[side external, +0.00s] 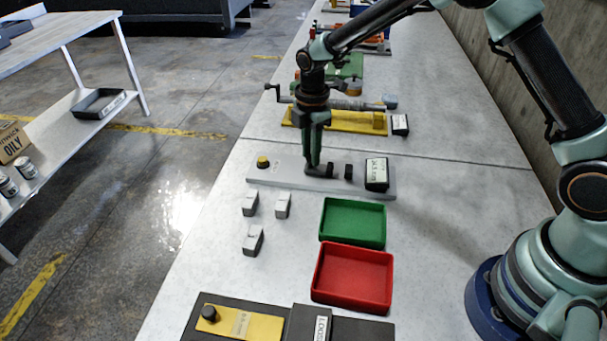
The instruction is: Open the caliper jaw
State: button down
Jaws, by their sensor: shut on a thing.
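The caliper is a light grey bar (285,178) lying across the bench in the side external view. It has a yellow-topped black knob (263,162) at its left end and a small black display block (377,174) at its right. Two black jaws stand near its middle: the left caliper jaw (322,171) and the other jaw (348,172), with a small gap between them. My gripper (313,164) points straight down and is shut on the left jaw. The fingers partly hide that jaw.
Three grey blocks (283,205) lie in front of the caliper. A green tray (324,235) and a red tray (316,292) stand at the front. A yellow fixture with a crank (350,122) sits close behind my gripper. A concrete wall (490,110) bounds the right.

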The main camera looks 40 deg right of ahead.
jog(key=shift+w+a, duration=0.8)
jog(key=c, duration=0.7)
grip_release()
jog(key=shift+o, duration=0.2)
notch_tip(320, 180, up, 12)
jog(key=shift+s+r, duration=0.1)
jog(key=shift+r, duration=0.05)
